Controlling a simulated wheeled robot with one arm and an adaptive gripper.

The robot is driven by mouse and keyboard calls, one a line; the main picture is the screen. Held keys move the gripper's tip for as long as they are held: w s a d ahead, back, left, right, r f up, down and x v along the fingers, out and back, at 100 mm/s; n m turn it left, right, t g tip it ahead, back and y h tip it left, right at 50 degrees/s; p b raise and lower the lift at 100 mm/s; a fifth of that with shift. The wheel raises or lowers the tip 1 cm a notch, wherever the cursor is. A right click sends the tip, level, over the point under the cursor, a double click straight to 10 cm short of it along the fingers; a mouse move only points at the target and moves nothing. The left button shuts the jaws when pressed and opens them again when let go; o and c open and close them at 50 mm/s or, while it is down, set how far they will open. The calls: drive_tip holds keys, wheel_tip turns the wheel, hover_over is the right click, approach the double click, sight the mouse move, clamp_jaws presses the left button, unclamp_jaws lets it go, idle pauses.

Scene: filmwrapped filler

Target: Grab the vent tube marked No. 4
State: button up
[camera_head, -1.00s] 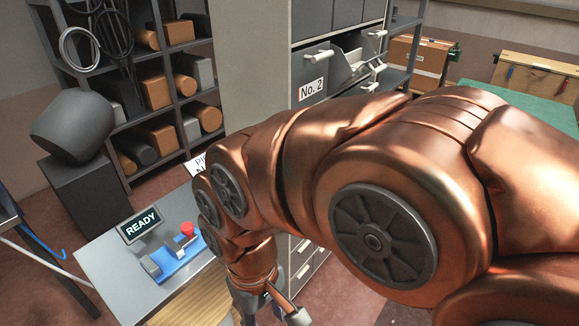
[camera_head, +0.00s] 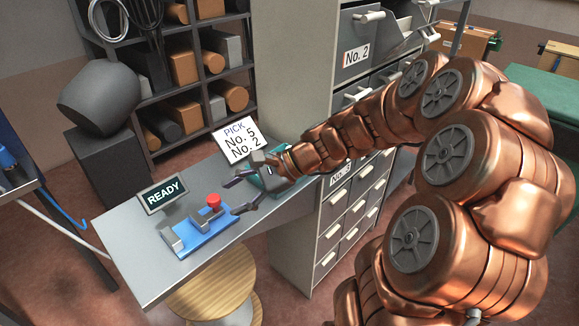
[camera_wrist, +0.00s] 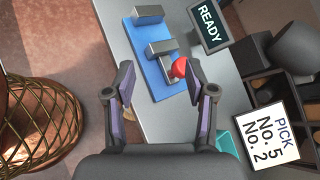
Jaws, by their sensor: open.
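No vent tube marked No. 4 can be made out. My gripper (camera_head: 237,197) is open and empty above the grey bench, right of a blue fixture (camera_head: 205,240). The fixture carries grey blocks and a red knob (camera_head: 213,201). In the wrist view the open fingers (camera_wrist: 160,68) frame the fixture (camera_wrist: 160,66), with the red knob (camera_wrist: 179,67) near the right finger. A white sign (camera_head: 238,139) reads "PICK No. 5 No. 2" and also shows in the wrist view (camera_wrist: 268,122). An open drawer (camera_head: 367,53) labelled No. 2 is in the cabinet; its contents are unclear.
A READY display (camera_head: 163,192) stands on the bench (camera_head: 125,245). A teal tray (camera_head: 268,181) lies partly behind my gripper. A wooden-topped stool (camera_head: 213,285) is in front. The drawer cabinet (camera_head: 290,75) and loaded shelves (camera_head: 125,65) stand behind.

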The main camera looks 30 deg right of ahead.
drive_tip(key=w+d+f+m+t+h+b, duration=0.1)
drive_tip(key=w+d+m+t, duration=0.1)
drive_tip(key=d, duration=0.6)
drive_tip(key=w+d+f+m+t+h+b, duration=0.1)
drive_tip(key=w+d+f+m+t, duration=0.1)
drive_tip(key=d+m+t, duration=0.2)
drive_tip(key=w+d+f+m+t+h+b, duration=0.1)
drive_tip(key=w+d+m+t, duration=0.1)
drive_tip(key=d+m, duration=0.5)
drive_tip(key=shift+w+d+f+m+t+h, duration=0.1)
drive_tip(key=shift+d+t+h, duration=0.05)
drive_tip(key=shift+d, duration=0.85)
drive_tip(key=shift+w+d+m+t+h, duration=0.1)
drive_tip(key=shift+d+t, duration=0.1)
drive_tip(key=shift+d, duration=0.85)
drive_tip(key=shift+w+d+f+m+t+h, duration=0.1)
drive_tip(key=shift+d+t+h, duration=0.05)
drive_tip(key=shift+d, duration=0.85)
drive_tip(key=shift+w+d, duration=0.1)
drive_tip(key=shift+w, duration=0.05)
drive_tip(key=shift+d+r+p+x, duration=0.1)
drive_tip(key=shift+p+x, duration=0.05)
drive_tip(key=shift+x, duration=1.1)
drive_tip(key=shift+d+r+p+x, duration=0.1)
drive_tip(key=shift+r+p+x, duration=0.1)
drive_tip(key=shift+x, duration=1)
drive_tip(key=shift+r+p+x, duration=0.1)
drive_tip(key=shift+p+x, duration=0.05)
drive_tip(key=shift+x, duration=1.1)
drive_tip(key=shift+w, duration=0.15)
